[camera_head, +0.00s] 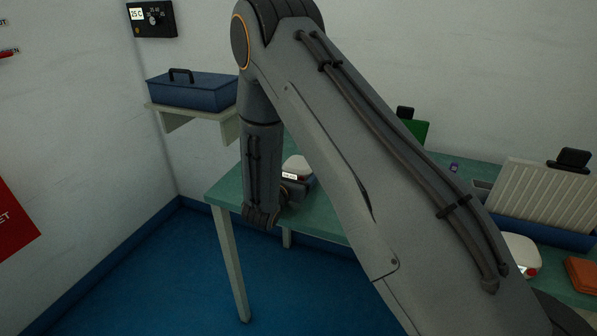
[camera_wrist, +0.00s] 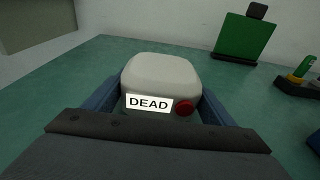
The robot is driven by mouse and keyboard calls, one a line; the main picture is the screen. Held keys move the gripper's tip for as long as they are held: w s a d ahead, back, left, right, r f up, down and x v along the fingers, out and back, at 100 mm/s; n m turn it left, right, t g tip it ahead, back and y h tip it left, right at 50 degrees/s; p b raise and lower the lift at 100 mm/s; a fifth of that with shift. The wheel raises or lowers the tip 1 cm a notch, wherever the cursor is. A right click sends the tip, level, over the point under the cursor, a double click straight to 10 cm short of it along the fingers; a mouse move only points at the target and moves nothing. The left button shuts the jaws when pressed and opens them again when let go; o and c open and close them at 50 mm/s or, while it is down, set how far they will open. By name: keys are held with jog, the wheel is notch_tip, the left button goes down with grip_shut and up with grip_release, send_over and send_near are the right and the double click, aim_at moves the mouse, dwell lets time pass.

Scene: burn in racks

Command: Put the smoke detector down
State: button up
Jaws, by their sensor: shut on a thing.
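A white, rounded smoke detector (camera_wrist: 160,76) with a "DEAD" label and a red button sits between the blue jaws of my gripper (camera_wrist: 158,98) in the wrist view. The jaws are shut on its two sides. In the head view the smoke detector (camera_head: 296,166) shows beyond my arm, over the left part of the green table (camera_head: 325,212), with my gripper (camera_head: 298,190) at it. Its underside is hidden, so I cannot tell whether it touches the tabletop.
A green panel (camera_wrist: 245,37) stands behind to the right. A ribbed rack (camera_head: 545,195), another white device (camera_head: 522,254) and an orange case (camera_head: 582,274) are at the right. A blue toolbox (camera_head: 195,92) sits on a wall shelf. Tabletop left of the detector looks clear.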

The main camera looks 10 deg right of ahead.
jog(key=shift+f, duration=0.15)
jog(key=shift+f+b, duration=0.45)
jog(key=shift+s, duration=0.1)
